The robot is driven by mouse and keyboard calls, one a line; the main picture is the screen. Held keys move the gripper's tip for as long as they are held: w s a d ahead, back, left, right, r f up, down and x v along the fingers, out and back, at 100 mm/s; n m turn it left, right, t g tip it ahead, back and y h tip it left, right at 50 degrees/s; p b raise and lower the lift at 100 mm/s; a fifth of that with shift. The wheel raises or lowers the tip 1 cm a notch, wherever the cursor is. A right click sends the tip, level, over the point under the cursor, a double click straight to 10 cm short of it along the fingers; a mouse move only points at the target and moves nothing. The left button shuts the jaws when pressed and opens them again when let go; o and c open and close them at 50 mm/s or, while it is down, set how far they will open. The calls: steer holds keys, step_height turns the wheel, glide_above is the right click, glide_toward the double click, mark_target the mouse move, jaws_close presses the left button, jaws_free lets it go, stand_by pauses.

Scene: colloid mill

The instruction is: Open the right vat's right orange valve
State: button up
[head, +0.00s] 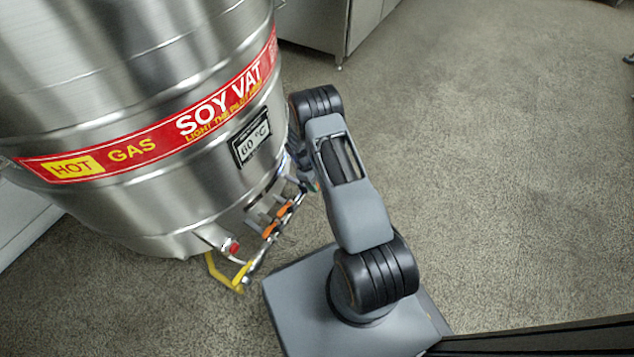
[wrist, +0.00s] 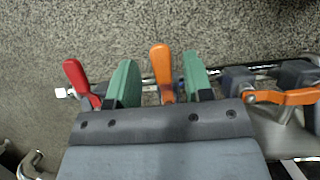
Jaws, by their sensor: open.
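The steel vat (head: 130,205) with the "SOY VAT" band fills the left of the head view. Two orange valve handles (head: 284,209) and (head: 270,229) show on piping low on its right side. In the wrist view, one orange handle (wrist: 160,62) stands across the pipe between the two green fingers of my open gripper (wrist: 160,82), with a gap on both sides. Another orange handle (wrist: 285,97) lies along the pipe at the right. I cannot tell which handle matches which across views. My gripper is mostly hidden behind my arm in the head view.
A red handle (wrist: 75,74) stands just left of my left finger. A yellow handle (head: 222,273) and a red knob (head: 235,247) sit low on the vat. A steel cabinet (head: 325,25) stands behind. The floor (head: 500,150) at right is clear.

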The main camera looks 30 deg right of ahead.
steer(key=p+v, duration=0.3)
steer(key=v, duration=0.4)
steer(key=shift+r, duration=0.25)
steer(key=shift+w, duration=0.15)
steer(key=s+a+r+m+t+y+p, duration=0.15)
steer(key=r+p, duration=0.65)
steer(key=r, duration=1)
steer(key=s+a+r+m+t+h+p, duration=0.15)
steer(key=r+p, duration=0.55)
steer(key=r, duration=1.2)
steer(key=s+a+r+m+t+y+p, duration=0.1)
steer(key=s+r+p, duration=0.4)
steer(key=r, duration=0.5)
steer(key=s+a+r+m+t+y+p, duration=0.1)
steer(key=s+a+r+p, duration=0.1)
steer(key=s+r+p, duration=0.4)
steer(key=s+a+r+m+t+p, duration=0.1)
steer(key=s+r+p, duration=0.4)
steer(key=r, duration=1)
steer(key=shift+s+a+r+m+t+y+p, duration=0.35)
steer(key=shift+a+t+p, duration=0.2)
steer(key=shift+p, duration=0.6)
